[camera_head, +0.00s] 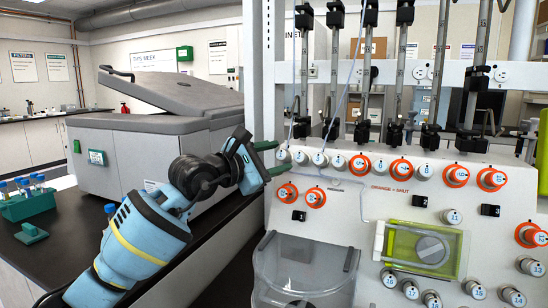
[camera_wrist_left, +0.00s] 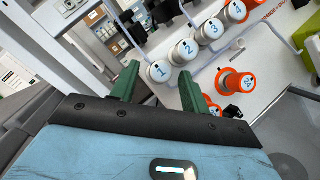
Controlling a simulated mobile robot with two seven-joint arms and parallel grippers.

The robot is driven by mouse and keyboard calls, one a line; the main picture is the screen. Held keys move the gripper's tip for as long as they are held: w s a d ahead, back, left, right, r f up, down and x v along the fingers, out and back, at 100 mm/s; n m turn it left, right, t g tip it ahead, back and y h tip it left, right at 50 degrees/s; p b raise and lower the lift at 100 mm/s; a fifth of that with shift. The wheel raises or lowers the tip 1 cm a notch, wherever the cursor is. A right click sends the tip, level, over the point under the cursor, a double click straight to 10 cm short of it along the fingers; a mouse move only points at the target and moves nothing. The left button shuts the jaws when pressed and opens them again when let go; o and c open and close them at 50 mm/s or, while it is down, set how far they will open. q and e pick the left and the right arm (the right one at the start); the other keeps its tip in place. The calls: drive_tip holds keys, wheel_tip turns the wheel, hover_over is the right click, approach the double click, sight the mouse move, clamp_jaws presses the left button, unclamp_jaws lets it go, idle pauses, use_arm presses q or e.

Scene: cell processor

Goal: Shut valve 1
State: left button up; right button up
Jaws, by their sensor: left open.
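Valve 1 (camera_head: 284,155) is a pale grey knob with a blue number at the left end of the upper knob row on the white panel. No orange shows on it. In the left wrist view, valve 1 (camera_wrist_left: 160,71) appears between and beyond the two green fingertips. My left gripper (camera_head: 270,158) is open, with its fingers pointing at valve 1 from the left. In the left wrist view, my left gripper (camera_wrist_left: 158,84) has its fingers spread on either side of the knob's line. I cannot tell whether they touch it. My right gripper is not clearly seen.
Valve 2 (camera_wrist_left: 187,51) and valve 3 (camera_wrist_left: 212,29) sit close beside valve 1. Orange-collared knobs (camera_head: 316,197) are below, near a clear container (camera_head: 305,270). The panel reads "orange = shut". A grey lidded machine (camera_head: 130,150) stands behind my left arm.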

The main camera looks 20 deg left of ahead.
use_arm(q)
drive_tip(key=c, duration=1)
